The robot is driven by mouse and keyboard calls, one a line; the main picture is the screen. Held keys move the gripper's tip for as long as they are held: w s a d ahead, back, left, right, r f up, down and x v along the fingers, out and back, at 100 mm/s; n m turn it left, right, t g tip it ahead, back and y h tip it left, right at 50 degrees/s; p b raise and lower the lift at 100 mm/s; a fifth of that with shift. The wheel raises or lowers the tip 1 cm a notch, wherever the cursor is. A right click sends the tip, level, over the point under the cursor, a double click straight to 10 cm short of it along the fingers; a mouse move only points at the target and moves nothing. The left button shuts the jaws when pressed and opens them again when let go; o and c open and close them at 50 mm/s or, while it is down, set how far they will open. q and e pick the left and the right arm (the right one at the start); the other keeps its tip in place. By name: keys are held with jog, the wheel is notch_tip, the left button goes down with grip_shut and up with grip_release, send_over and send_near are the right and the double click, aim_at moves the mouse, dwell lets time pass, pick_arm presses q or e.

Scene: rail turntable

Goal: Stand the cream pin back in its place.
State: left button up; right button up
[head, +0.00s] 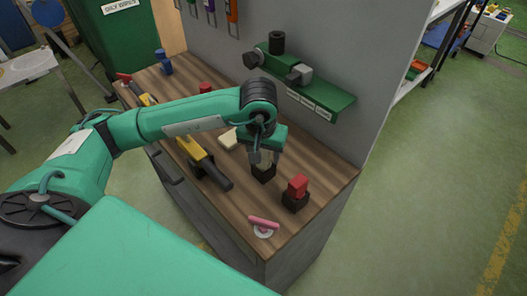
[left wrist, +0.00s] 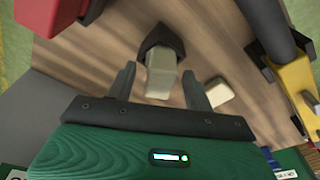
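A cream pin (left wrist: 160,75) stands in a black holder (left wrist: 162,40) in the left wrist view. In the head view the black holder (head: 263,173) is on the wooden bench, and my gripper largely hides the pin. My left gripper (head: 264,158) is just above that holder, pointing down. In the left wrist view its two fingers (left wrist: 159,78) are apart on either side of the pin, with a visible gap on each side. My right gripper is not in view.
A flat cream block (head: 228,139) lies on the bench nearby. A red block (head: 297,185) stands in another black holder. A pink piece (head: 263,222) lies near the front corner. A yellow-and-black tool (head: 204,164) lies left of the gripper. A green shelf (head: 310,92) overhangs behind.

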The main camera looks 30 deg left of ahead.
pick_arm(q)
notch_tip(320, 180, up, 14)
jog(key=s, duration=0.2)
jog(key=shift+d+f+b, duration=0.15)
jog(key=shift+d+b, duration=0.05)
jog(key=shift+b, duration=0.15)
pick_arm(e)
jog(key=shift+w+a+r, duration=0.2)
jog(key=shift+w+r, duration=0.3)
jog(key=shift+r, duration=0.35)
